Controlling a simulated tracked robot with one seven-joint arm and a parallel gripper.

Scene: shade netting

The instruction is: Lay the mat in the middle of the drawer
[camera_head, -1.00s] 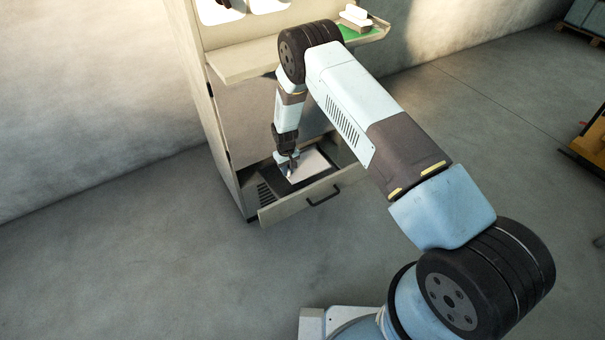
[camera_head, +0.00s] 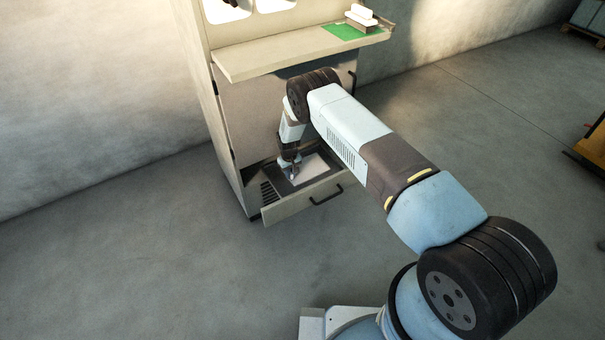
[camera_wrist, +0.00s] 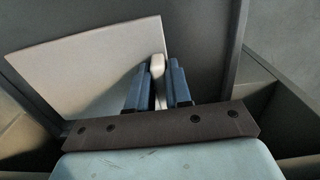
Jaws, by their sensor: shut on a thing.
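The mat (camera_head: 312,167) is a thin pale sheet with a small white grip piece. It lies low inside the open drawer (camera_head: 305,203), over a dark panel (camera_head: 286,187). In the wrist view the pale mat (camera_wrist: 85,65) fills the left, against the dark panel (camera_wrist: 205,40). My gripper (camera_head: 293,174) is down in the drawer at the mat's left part. In the wrist view its blue fingers (camera_wrist: 157,85) are shut on the white grip piece. I cannot tell whether the mat's underside touches the panel. The fingers hide part of the mat.
The drawer has a slotted strip (camera_head: 269,193) on its left and a black handle (camera_head: 326,195) in front. The cabinet's shelf (camera_head: 270,58) overhangs above, with a green mat (camera_head: 345,32) and blocks (camera_head: 361,17) on it.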

